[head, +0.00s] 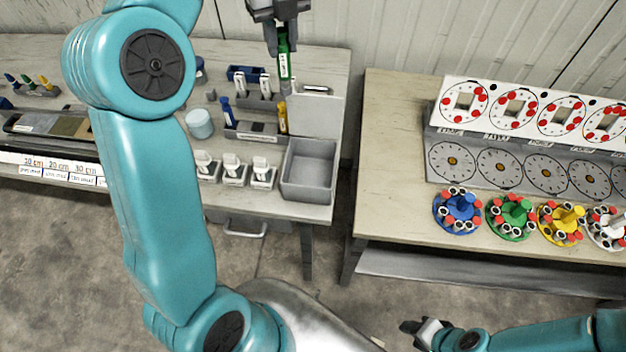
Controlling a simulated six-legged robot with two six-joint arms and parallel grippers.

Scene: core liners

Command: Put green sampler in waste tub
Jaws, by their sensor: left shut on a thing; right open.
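The green sampler (284,62), a slim upright tube with a green top and a pale label, hangs from my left gripper (281,28) at the top middle of the head view. The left gripper is shut on its green upper end. The sampler appears above the back of the left bench. The grey open tub (309,197), which looks like the waste tub, stands at the bench's front right corner and looks empty. In the view the sampler is above and left of it. My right gripper (423,332) is open and empty at the bottom, low in front of the right bench.
A rack (250,131) holds a blue and a yellow sampler; white-capped items (232,170) stand left of the tub. A pale blue jar (199,123) is nearby. The right bench (384,160) carries a dial panel (520,165) and coloured carousels (457,211). A gap separates the benches.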

